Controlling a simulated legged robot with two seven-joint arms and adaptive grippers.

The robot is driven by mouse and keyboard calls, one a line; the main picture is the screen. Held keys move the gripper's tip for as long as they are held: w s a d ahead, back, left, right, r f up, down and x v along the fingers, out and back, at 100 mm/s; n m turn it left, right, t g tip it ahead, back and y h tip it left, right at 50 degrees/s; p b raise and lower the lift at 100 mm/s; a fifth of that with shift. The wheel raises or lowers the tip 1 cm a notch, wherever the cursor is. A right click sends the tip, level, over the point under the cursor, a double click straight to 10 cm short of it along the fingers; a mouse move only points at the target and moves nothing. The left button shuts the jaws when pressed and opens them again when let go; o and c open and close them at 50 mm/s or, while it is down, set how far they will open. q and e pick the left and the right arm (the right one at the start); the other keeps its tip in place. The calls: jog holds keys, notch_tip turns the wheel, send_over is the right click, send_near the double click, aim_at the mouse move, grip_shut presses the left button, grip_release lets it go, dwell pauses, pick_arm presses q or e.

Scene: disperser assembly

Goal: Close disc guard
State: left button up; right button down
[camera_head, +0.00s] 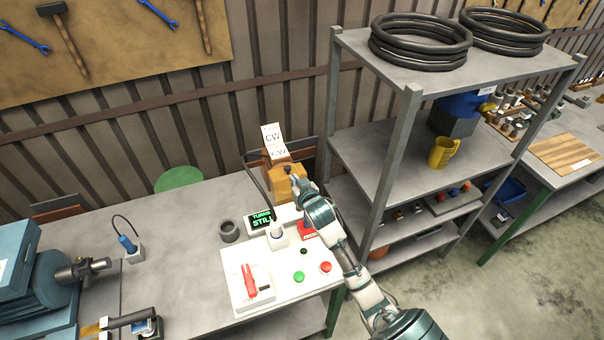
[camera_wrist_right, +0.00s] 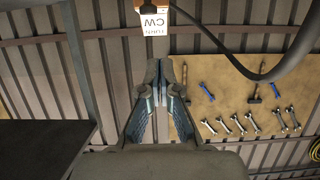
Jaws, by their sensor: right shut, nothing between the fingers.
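A yellow-orange housing (camera_head: 287,182), which looks like the disc guard, stands at the back of the workbench below a white sign (camera_head: 272,137) reading CW. I cannot tell whether the guard is up or down. My right gripper (camera_head: 298,188) is at the right side of this housing, very close to it; contact cannot be made out. In the right wrist view the gripper (camera_wrist_right: 160,78) has its fingertips together with nothing between them. The sign (camera_wrist_right: 152,18) shows there above the fingertips, but the guard is not clearly seen. My left gripper is not in view.
A display (camera_head: 262,220) reading STILL stands before the housing. A white control panel (camera_head: 237,285) carries a red lever (camera_head: 249,281), a green button (camera_head: 299,277) and a red button (camera_head: 326,267). A metal shelf (camera_head: 403,100) rises at the right.

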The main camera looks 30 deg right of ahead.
jog(key=w+d+f, duration=0.2)
jog(key=w, duration=0.1)
send_over(285, 181)
jog(key=s, duration=0.1)
notch_tip(285, 181, down, 2)
jog(key=f, duration=0.3)
jog(key=shift+s+a+f+p, duration=0.15)
jog(key=shift+s+f+p, duration=0.15)
jog(key=shift+p, duration=0.1)
jog(key=shift+d+f, duration=0.3)
jog(key=shift+f, duration=0.1)
jog(key=shift+d, duration=0.1)
jog(key=shift+a+f, duration=0.15)
jog(key=shift+a, duration=0.15)
jog(key=shift+s+a+f, duration=0.1)
jog(key=shift+a+f, duration=0.05)
jog(key=shift+f, duration=0.2)
jog(key=shift+s+a+f+p, duration=0.15)
jog(key=shift+f+p, duration=0.15)
jog(key=shift+p, duration=0.2)
jog(key=shift+f, duration=0.25)
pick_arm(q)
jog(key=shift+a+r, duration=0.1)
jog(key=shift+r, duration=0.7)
pick_arm(e)
jog(key=shift+r, duration=0.1)
